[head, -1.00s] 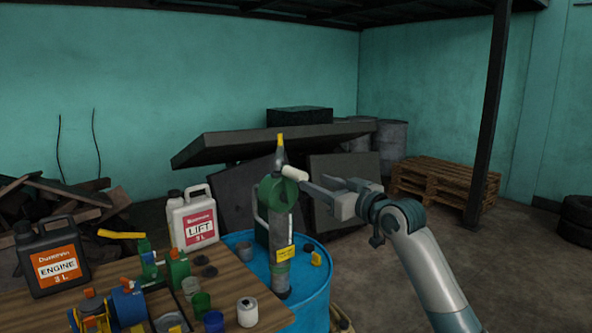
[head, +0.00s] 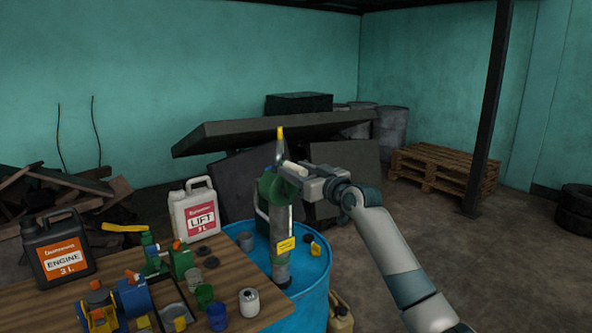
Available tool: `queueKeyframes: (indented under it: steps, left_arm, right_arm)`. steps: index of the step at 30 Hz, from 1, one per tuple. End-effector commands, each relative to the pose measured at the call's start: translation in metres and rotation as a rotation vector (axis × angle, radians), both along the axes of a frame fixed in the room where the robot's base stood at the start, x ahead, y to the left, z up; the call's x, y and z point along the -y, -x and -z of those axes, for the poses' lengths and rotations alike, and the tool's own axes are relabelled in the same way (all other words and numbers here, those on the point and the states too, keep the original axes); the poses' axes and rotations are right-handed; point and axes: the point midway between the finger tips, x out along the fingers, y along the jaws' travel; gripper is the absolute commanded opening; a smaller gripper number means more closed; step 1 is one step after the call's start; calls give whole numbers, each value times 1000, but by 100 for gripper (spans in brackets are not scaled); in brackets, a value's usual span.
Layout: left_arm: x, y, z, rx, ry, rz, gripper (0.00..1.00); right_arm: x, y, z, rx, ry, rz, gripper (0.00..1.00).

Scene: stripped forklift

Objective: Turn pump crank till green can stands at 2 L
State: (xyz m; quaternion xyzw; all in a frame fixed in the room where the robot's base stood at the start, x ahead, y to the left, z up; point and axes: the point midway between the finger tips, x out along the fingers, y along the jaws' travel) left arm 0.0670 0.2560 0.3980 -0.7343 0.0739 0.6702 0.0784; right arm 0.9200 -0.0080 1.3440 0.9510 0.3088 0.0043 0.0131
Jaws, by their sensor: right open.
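The hand pump (head: 281,262) stands upright on the blue drum (head: 318,297), with a green round housing (head: 268,187) and a yellow label. The pale crank handle (head: 293,168) sticks out at the top of the pump. My right gripper (head: 298,176) is open, with its fingers at the crank handle; I cannot tell whether they touch it. A dark green can-like shape (head: 261,212) shows partly behind the pump; its level cannot be read. My left gripper is not in view.
A wooden table (head: 40,308) at the left holds the black ENGINE can (head: 57,250), the white LIFT can (head: 194,212), green and blue cups, and small machine parts. A tan canister (head: 341,316) stands beside the drum. The floor to the right is clear up to the pallets (head: 443,170).

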Motion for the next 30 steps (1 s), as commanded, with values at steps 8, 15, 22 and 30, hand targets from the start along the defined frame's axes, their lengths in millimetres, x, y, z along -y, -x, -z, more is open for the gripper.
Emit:
queueKeyframes:
  steps: [8, 15, 22, 30]
  left_arm:
    - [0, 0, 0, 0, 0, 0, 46]
    - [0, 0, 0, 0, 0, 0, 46]
    - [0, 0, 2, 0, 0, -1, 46]
    - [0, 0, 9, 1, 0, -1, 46]
  right_arm:
    - [0, 0, 0, 0, 0, 0, 22]
    - [0, 0, 0, -1, -1, 0, 0]
    - [2, -1, 0, -16, -23, 0, 0]
    - [11, -8, 0, -85, -117, 0, 0]
